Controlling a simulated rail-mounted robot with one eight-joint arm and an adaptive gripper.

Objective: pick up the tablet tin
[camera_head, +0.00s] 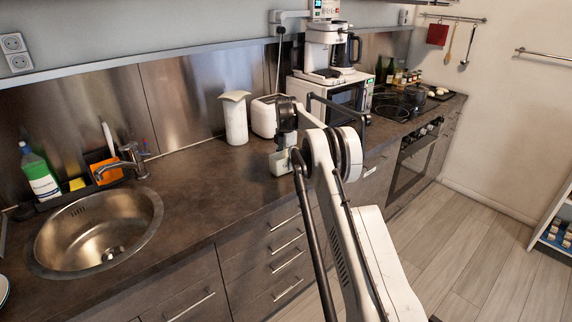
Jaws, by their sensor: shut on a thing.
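My arm reaches over the worktop, and my gripper (281,148) points down near the front edge of the counter, in front of the white toaster. It is shut on a small pale grey thing, which I take to be the tablet tin (281,165). The tin is small in this view and partly covered by the gripper. I cannot tell whether it touches the counter or is just above it.
The dark worktop (190,190) is clear left of my gripper, up to the round sink (95,230). A white jug (235,118), the toaster (264,117) and a microwave (345,93) with a coffee maker on top stand along the back.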

